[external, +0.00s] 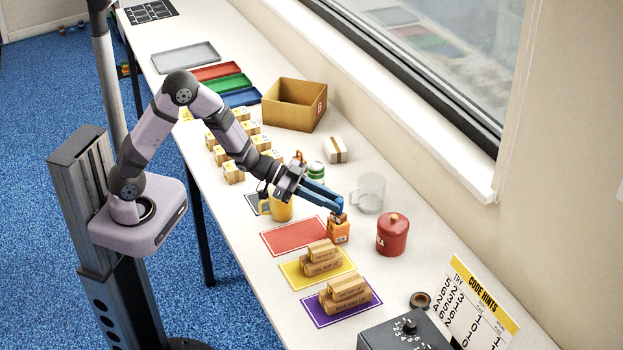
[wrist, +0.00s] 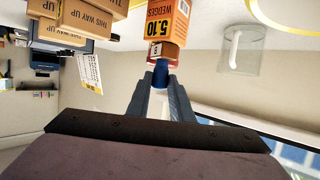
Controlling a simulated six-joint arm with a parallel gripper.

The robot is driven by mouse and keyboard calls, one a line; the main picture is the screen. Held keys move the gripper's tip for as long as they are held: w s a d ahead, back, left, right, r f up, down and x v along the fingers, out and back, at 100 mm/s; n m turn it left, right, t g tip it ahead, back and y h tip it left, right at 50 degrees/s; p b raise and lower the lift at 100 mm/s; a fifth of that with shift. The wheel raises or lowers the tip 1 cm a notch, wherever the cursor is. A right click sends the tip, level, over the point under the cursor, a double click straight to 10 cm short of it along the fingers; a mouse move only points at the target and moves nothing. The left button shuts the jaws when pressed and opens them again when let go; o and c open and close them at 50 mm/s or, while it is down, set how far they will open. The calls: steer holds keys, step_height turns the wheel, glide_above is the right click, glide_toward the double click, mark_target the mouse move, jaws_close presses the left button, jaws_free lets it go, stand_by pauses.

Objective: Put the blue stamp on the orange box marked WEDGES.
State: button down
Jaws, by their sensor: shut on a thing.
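The orange box marked WEDGES (external: 339,232) stands on the table under my gripper. In the wrist view, which is turned over, its WEDGES face (wrist: 168,20) shows at the top. The stamp's blue handle is between the fingertips. A reddish-brown block with a small white label lies between handle and box and seems to be the stamp's base. It is at the box top; I cannot tell whether they touch. The fingers hide most of the stamp in the external view.
A red canister (external: 392,236) and a glass mug (external: 371,193) stand right of the box. A yellow mug (external: 281,208) is to its left. A red mat (external: 293,237) lies bare.

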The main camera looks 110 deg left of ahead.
steer(key=c, duration=1.6)
jaws_free()
steer(key=shift+r, duration=0.15)
steer(key=v, duration=1.2)
